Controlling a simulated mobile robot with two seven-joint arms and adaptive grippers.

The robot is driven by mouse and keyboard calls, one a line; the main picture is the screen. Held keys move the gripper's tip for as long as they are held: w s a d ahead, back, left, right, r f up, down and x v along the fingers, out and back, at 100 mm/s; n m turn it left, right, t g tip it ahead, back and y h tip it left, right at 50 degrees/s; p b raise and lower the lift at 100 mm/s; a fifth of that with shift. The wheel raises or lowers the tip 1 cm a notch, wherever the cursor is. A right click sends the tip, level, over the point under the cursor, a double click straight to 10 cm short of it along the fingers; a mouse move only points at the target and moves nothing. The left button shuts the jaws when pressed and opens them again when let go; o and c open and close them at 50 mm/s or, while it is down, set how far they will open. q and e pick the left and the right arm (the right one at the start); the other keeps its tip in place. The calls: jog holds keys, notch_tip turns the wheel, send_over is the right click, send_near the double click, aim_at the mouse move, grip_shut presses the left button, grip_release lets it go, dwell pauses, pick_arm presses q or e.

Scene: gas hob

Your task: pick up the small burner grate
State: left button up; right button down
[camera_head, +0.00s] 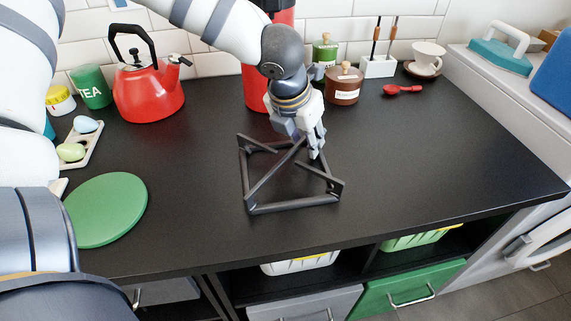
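The small burner grate (293,208) is a dark square metal frame with bars rising from its corners. It lies on the black worktop (420,160) near the middle of the head view. My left gripper (316,152) points down at the back right part of the grate, with its fingers close to a bar there. The fingers overlap the bar in the picture, and I cannot tell whether they are closed on it. The gripper hides part of the grate's back side. My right gripper is not in view.
A red kettle (146,92), green tin (91,87) and green round board (106,209) are at left. A red canister (256,88) stands behind the gripper. A brown jar (343,84), red spoon (403,90) and cup (427,55) are behind. The worktop is clear right of the grate.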

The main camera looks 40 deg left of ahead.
pick_arm(q)
grip_shut()
dwell(0.5)
